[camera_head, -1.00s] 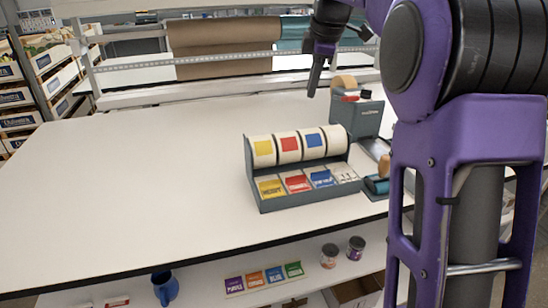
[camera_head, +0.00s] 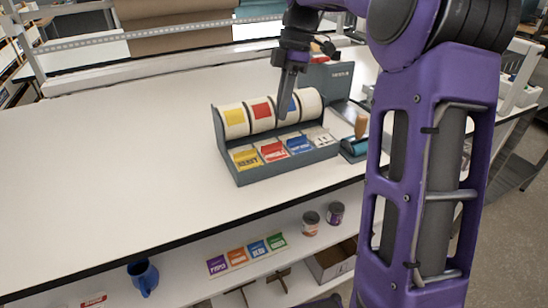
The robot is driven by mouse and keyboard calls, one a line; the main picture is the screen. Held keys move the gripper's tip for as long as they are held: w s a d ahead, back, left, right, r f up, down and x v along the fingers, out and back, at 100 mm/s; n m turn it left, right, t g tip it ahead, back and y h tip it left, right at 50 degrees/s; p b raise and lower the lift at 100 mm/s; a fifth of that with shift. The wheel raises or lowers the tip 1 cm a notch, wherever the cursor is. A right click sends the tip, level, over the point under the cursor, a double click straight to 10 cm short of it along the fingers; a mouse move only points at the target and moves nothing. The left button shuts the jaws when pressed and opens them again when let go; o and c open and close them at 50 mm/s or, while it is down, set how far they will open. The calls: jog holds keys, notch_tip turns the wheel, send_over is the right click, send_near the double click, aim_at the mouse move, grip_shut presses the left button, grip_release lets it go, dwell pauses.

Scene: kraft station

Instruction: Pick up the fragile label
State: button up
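A grey dispenser (camera_head: 292,168) stands on the white table, with several white rolls along its back and a row of labels in front. The red label (camera_head: 272,150) lies second from the left in that row and appears to be the fragile one; its print is too small to read surely. A red square marks the roll (camera_head: 262,112) behind it. My gripper (camera_head: 284,91) points down above the rolls, in front of the blue-marked one in the picture. Its fingers overlap from this side, so their opening is hidden. I see nothing held in it.
A yellow label (camera_head: 246,159) and a blue label (camera_head: 299,145) flank the red one. A grey tape machine (camera_head: 328,78) stands behind the dispenser at right. The table's left side is clear. A blue mug (camera_head: 143,277) and cans sit on the shelf below.

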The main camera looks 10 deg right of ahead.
aim_at(272, 150)
jog(key=b+x, duration=0.1)
jog(key=x, duration=0.6)
jog(key=shift+a+f+b, duration=0.1)
jog(key=shift+f+b, duration=0.25)
jog(key=shift+b, duration=0.05)
grip_shut()
jog(key=shift+r, duration=0.1)
notch_tip(272, 150, up, 12)
jog(key=p, duration=0.5)
jog(key=shift+r, duration=0.2)
